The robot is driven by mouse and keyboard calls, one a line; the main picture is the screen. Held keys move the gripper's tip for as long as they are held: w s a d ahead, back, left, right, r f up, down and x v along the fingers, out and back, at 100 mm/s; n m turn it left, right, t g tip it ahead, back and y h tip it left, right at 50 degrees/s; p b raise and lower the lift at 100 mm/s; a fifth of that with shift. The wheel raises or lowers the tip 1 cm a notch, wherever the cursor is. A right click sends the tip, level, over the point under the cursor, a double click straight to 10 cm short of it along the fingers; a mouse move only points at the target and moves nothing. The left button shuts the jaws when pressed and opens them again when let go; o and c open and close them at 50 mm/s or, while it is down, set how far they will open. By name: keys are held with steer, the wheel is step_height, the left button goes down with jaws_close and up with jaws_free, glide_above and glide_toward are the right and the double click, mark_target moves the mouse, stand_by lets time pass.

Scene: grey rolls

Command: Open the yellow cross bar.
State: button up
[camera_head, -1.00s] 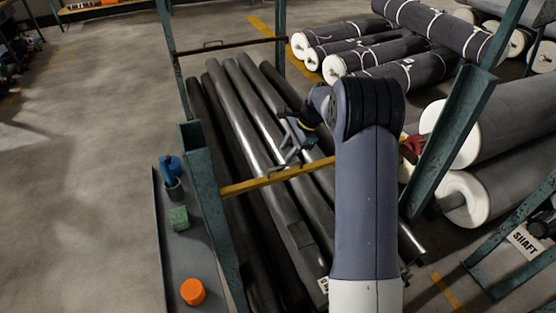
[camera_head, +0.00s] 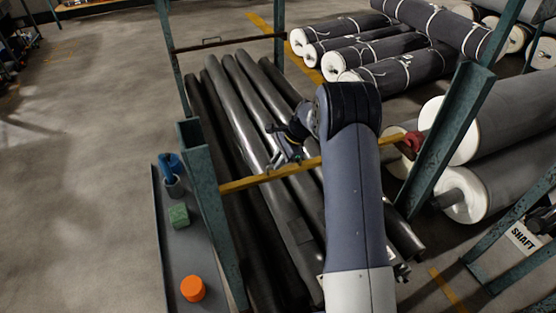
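The yellow cross bar (camera_head: 255,180) spans the front of the green rack, from the left post (camera_head: 207,175) to the right post (camera_head: 445,130). A red piece (camera_head: 410,145) sits at its right end by the right post. My arm crosses in front of the bar and hides part of its right half. My gripper (camera_head: 279,146) is just behind and above the bar, left of the arm, over the dark rollers. Its fingers are small and dark, so I cannot tell whether they are open or touch the bar.
Long dark rollers (camera_head: 250,115) lie inside the rack behind and below the bar. A grey side tray (camera_head: 165,245) holds a blue item, a green block (camera_head: 179,216) and an orange cylinder (camera_head: 192,288). Floor at left is clear.

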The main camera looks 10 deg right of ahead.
jaws_close()
